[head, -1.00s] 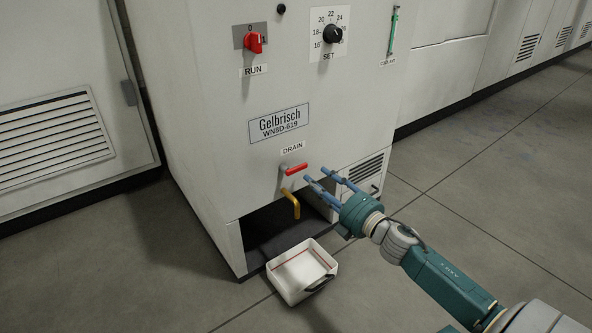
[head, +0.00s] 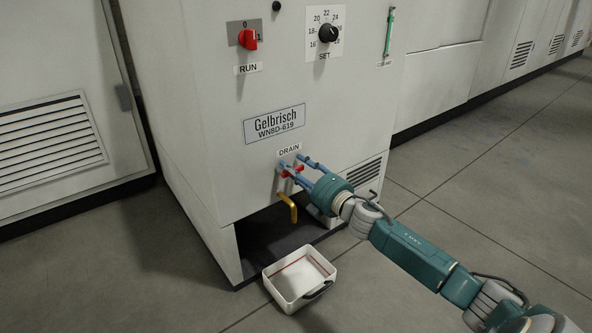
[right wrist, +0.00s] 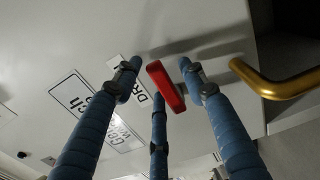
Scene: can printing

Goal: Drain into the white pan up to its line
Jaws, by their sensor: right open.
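The white pan (head: 300,296) sits on the floor in front of the machine's lower opening, with a red line along its inner wall and a dark handle at its right. I see no liquid in it. The red drain lever (head: 291,173) sits under the DRAIN label, above the yellow spout (head: 287,206). My right gripper (head: 292,166) is open with its blue fingers around the lever, partly hiding it. In the right wrist view the lever (right wrist: 166,86) stands between the spread fingers; I cannot tell if they touch it. My left gripper is not in view.
The white machine (head: 215,180) carries a red RUN switch (head: 247,39), a SET dial (head: 328,33) and a green level gauge (head: 389,32). A dark recess (head: 268,238) opens below the spout. The floor to the right is clear.

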